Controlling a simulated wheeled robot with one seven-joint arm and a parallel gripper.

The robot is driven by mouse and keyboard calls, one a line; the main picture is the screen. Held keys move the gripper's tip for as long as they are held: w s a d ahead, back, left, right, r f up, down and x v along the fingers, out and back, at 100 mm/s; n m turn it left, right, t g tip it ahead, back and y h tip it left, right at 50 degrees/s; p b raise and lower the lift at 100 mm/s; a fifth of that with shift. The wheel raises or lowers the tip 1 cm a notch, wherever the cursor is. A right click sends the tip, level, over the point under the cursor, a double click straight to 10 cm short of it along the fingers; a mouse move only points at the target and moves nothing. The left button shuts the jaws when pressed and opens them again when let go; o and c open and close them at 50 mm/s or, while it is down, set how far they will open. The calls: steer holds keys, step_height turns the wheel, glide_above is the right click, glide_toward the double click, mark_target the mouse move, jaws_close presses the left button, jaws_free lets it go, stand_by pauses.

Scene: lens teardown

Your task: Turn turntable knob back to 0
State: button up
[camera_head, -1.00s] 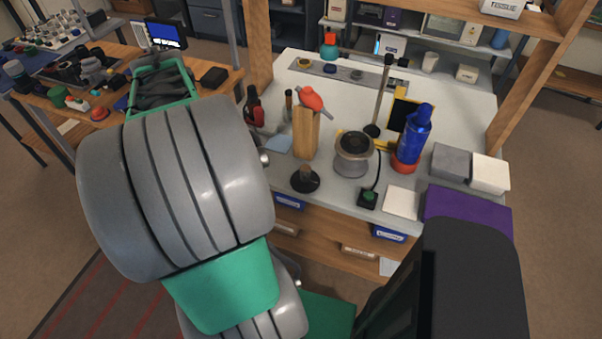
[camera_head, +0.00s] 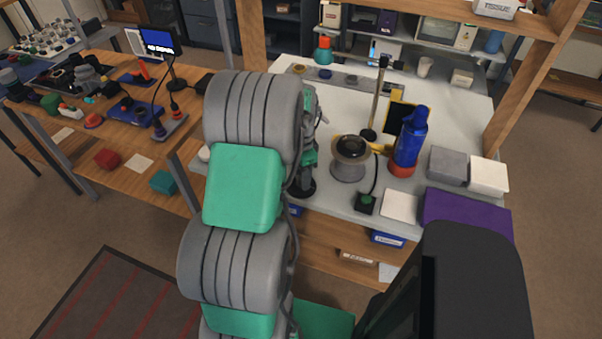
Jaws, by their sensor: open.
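The turntable (camera_head: 349,160) is a grey round unit with a dark top, standing on the white workbench. A small black control box (camera_head: 366,204) with a green round knob (camera_head: 367,198) lies in front of it, with a black cable running up from it. The knob's setting is too small to read. My gripper (camera_head: 306,168) is open and points down at the left of the turntable, above the dark round base of a stand (camera_head: 303,190). It is apart from the knob, and my arm hides much of it.
A blue bottle with a red base (camera_head: 408,145) and a thin upright stand (camera_head: 376,105) are near the turntable. Grey (camera_head: 447,165) and white (camera_head: 488,176) blocks and a purple box (camera_head: 465,209) lie at right. A white pad (camera_head: 399,206) lies beside the control box.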

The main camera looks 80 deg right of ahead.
jaws_close()
stand_by(0.5)
